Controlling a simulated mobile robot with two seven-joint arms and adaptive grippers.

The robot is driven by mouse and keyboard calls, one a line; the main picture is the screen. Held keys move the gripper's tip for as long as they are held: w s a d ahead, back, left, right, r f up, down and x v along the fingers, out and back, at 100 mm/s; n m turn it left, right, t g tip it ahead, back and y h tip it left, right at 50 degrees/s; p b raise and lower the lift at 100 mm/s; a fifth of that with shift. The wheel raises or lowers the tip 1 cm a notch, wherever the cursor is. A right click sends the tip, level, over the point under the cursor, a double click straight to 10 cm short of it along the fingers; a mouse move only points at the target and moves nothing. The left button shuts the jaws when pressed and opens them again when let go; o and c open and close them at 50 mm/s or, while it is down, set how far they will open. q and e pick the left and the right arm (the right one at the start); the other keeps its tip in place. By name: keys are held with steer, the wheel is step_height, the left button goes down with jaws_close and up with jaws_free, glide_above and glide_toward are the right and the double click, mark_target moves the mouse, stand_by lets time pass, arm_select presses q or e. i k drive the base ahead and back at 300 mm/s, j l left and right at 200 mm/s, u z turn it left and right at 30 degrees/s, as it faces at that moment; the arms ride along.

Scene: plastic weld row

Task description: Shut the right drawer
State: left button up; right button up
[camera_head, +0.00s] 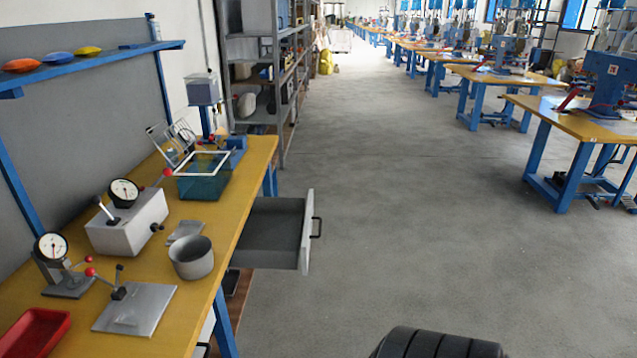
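The right drawer (307,240) is pulled out from under the yellow-topped workbench (228,215), toward the right. It has a light front panel with a dark handle (317,228) and a grey inside that looks empty. The part of the drawer under the bench top is hidden. Neither of my grippers shows in the head view.
The bench holds a grey pot (191,258), a green bin (204,180), dial gauges and a red tray (34,331). A grey shelf rack (283,90) stands behind the bench. The floor right of the drawer is clear. More workbenches stand along the right.

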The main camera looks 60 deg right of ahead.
mark_target(271, 237)
steer(key=l+z, duration=0.15)
steer(key=z, duration=0.25)
steer(key=l+z, duration=0.15)
steer(key=z, duration=0.25)
steer(key=l+z, duration=0.15)
steer(key=z, duration=0.2)
steer(key=l+z, duration=0.15)
steer(key=z, duration=0.25)
steer(key=i+l, duration=0.1)
steer(key=l, duration=0.15)
steer(key=z, duration=0.05)
